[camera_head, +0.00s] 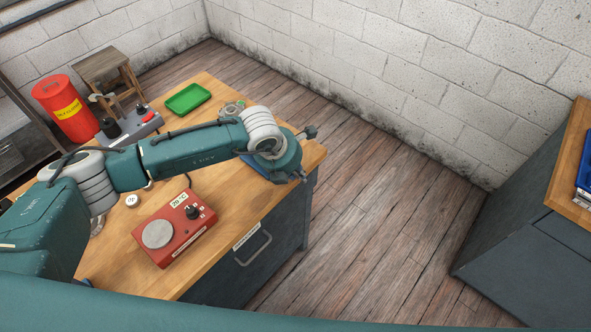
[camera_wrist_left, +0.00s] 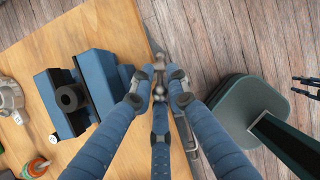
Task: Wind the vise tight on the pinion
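The blue vise (camera_wrist_left: 103,82) sits near the table edge in the left wrist view. The pinion (camera_wrist_left: 72,98), a dark cylinder with a bore, stands between its jaws; I cannot tell how firmly they touch it. My left gripper (camera_wrist_left: 160,88) has its blue fingers closed in around the metal vise handle (camera_wrist_left: 159,66), at the table edge. In the head view my left wrist hides this gripper and most of the vise (camera_head: 256,164). Dark prongs at the right edge of the wrist view may be my right gripper (camera_wrist_left: 307,88); their state is unclear.
On the wooden table (camera_head: 235,215) stand a red hot plate (camera_head: 182,232), a green tray (camera_head: 188,99) and a grey device (camera_head: 130,127). A red bin (camera_head: 66,108) and a stool (camera_head: 104,65) are behind. Floor is clear right of the table, up to a cabinet (camera_head: 530,240).

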